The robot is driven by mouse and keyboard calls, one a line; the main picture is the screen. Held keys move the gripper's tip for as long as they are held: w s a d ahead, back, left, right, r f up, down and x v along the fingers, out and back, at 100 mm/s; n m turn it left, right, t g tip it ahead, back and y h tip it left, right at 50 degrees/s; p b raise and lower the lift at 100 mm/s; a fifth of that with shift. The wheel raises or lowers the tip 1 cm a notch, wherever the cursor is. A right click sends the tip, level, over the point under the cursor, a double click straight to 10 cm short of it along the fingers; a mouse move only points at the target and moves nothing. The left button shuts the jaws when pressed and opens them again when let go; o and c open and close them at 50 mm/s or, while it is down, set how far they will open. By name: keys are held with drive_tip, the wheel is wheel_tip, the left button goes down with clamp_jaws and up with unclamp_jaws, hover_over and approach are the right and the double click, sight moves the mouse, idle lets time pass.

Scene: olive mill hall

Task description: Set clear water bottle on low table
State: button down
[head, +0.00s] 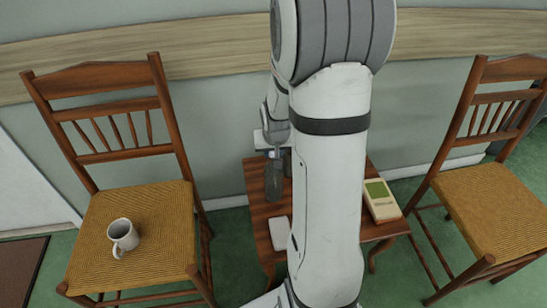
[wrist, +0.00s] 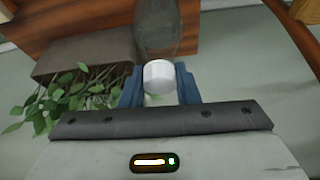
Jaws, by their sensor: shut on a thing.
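My gripper (wrist: 160,85) is shut on the clear water bottle (wrist: 158,30), with its blue fingers on either side of the bottle's white cap (wrist: 159,76). In the head view the bottle (head: 274,182) looks dark grey and hangs roughly upright below my gripper (head: 273,150). It is in front of the left part of the low wooden table (head: 262,212) in that view. I cannot tell whether its base touches the tabletop. My arm hides the middle of the table.
A white flat item (head: 280,228) and a cream handheld device (head: 380,200) lie on the table. A leafy plant in a grey-brown pot (wrist: 90,55) is close beside the bottle. Chairs stand left (head: 130,225) and right (head: 490,200); the left one holds a mug (head: 122,236).

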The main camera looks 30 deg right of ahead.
drive_tip(key=shift+f, duration=0.7)
drive_tip(key=shift+f, duration=0.15)
drive_tip(key=c, duration=1.1)
unclamp_jaws()
